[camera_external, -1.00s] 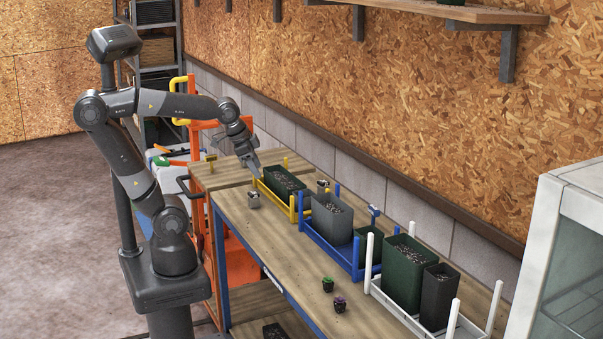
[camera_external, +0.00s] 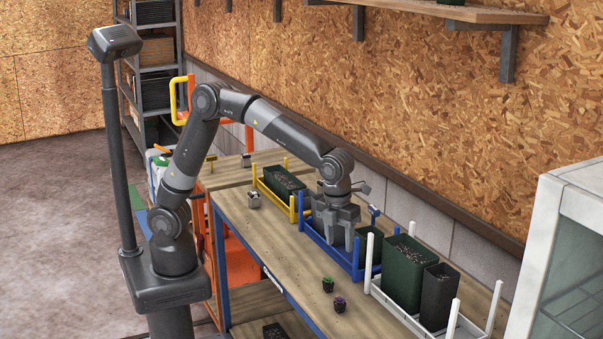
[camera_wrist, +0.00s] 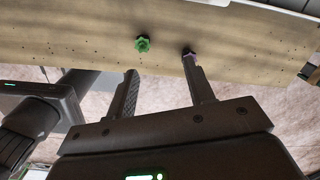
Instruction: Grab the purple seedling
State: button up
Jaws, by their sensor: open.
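The purple seedling (camera_external: 340,303) sits in a small dark pot on the wooden bench near its front edge. In the wrist view the purple seedling (camera_wrist: 187,50) shows just past the tip of the right finger, which hides part of it. A green seedling (camera_external: 328,284) stands close by, and it also shows in the wrist view (camera_wrist: 142,44). My gripper (camera_external: 340,238) points down over the blue rack, behind the seedlings and apart from them. Its fingers are spread and empty, as the wrist view also shows (camera_wrist: 160,68).
A blue rack (camera_external: 327,253) with pots is under my gripper. A white rack (camera_external: 398,313) holding a tall green pot (camera_external: 403,272) and a dark pot (camera_external: 438,295) is to the right. Bare bench (camera_external: 285,258) lies left of the seedlings.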

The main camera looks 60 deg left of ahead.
aim_at(340, 299)
jog(key=s+d+f+m, duration=0.3)
jog(key=d+f+m, duration=0.1)
jog(key=d, duration=0.3)
jog(key=shift+g, duration=0.4)
notch_tip(340, 299, down, 10)
jog(key=shift+s+f, duration=0.1)
jog(key=shift+f, duration=0.15)
jog(key=shift+c, duration=0.5)
grip_shut()
dwell(0.4)
